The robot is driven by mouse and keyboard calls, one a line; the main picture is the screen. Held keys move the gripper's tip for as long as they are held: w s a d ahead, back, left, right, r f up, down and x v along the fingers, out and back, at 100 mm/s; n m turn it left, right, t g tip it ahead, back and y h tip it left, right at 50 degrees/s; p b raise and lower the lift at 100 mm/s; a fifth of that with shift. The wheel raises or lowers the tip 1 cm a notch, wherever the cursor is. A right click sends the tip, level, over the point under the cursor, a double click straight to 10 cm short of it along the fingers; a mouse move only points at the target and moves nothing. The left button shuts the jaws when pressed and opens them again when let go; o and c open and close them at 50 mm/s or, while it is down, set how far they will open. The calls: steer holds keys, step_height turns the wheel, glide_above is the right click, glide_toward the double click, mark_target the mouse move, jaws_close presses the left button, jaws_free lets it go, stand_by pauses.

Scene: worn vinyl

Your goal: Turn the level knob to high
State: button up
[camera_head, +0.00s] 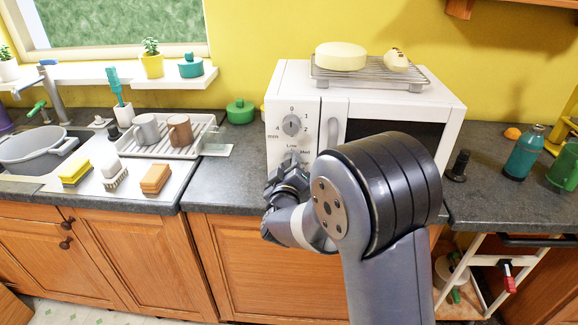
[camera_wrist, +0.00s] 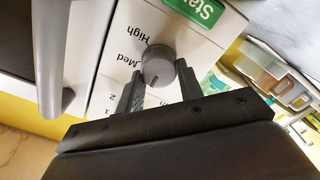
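The white microwave (camera_head: 352,108) stands on the counter with a control panel at its left. The level knob (camera_wrist: 158,66) is a round grey knob in the wrist view, with Med and High printed beside it. A dark mark on it faces the lower edge of the picture, away from High. My gripper (camera_wrist: 160,68) has one finger on each side of the knob, and contact cannot be made out for certain. The fingers look open. In the head view my gripper (camera_head: 290,165) is at the panel below the timer dial (camera_head: 291,124) and mostly hides the level knob.
The microwave's door handle (camera_head: 332,130) is just right of the panel, close to my gripper. A wire rack (camera_head: 370,75) with food is on top. A dish rack with mugs (camera_head: 179,132) stands to the left. The counter (camera_head: 222,184) left of the microwave is clear.

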steer(key=c, duration=0.4)
steer(key=shift+c, duration=0.2)
steer(key=shift+m+b, duration=0.3)
steer(key=shift+b, duration=0.1)
steer(key=m+b, duration=0.3)
steer(key=shift+d+f+m+b, duration=0.1)
steer(key=shift+f+m+b, duration=0.05)
steer(key=shift+m+b, duration=0.15)
steer(key=m+b, duration=0.3)
steer(key=shift+m, duration=0.3)
steer(key=m+b, duration=0.3)
steer(key=m, duration=0.2)
steer(key=m+b, duration=0.4)
steer(key=m, duration=0.1)
steer(key=m+b, duration=0.3)
steer(key=m, duration=0.2)
steer(key=shift+d+m, duration=0.3)
steer(key=shift+m, duration=0.4)
